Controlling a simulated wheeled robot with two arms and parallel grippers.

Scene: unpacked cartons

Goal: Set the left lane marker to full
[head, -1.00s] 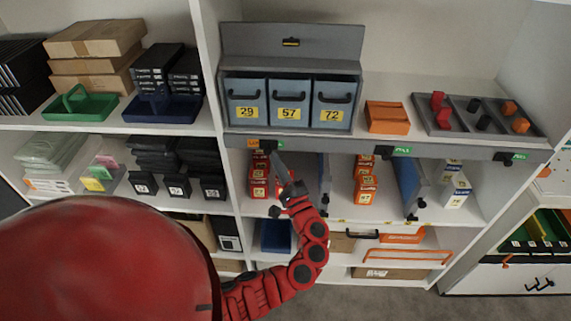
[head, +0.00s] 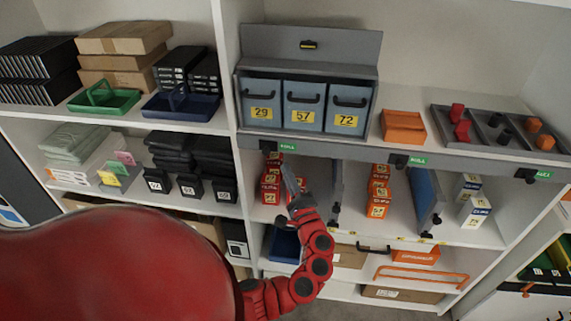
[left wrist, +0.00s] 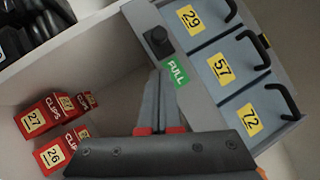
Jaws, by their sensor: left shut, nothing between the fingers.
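The left lane marker (head: 287,147) shows a green label reading FULL on the grey rail (head: 340,151), with a black knob (head: 268,146) to its left. In the left wrist view the green FULL label (left wrist: 177,73) and the knob (left wrist: 157,40) sit close by the fingertips. My left gripper (head: 287,168) is shut and empty, just below the marker, pointing up at the rail. In the left wrist view its fingers (left wrist: 160,75) end beside the label; I cannot tell whether they touch it. My right gripper is not in view.
Red clip boxes (head: 271,182) stand in the left lane behind my gripper. A grey divider (head: 337,188) stands to the right. The middle marker (head: 417,161) and right marker (head: 544,175) also show green. Blue drawers (head: 304,105) sit above the rail.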

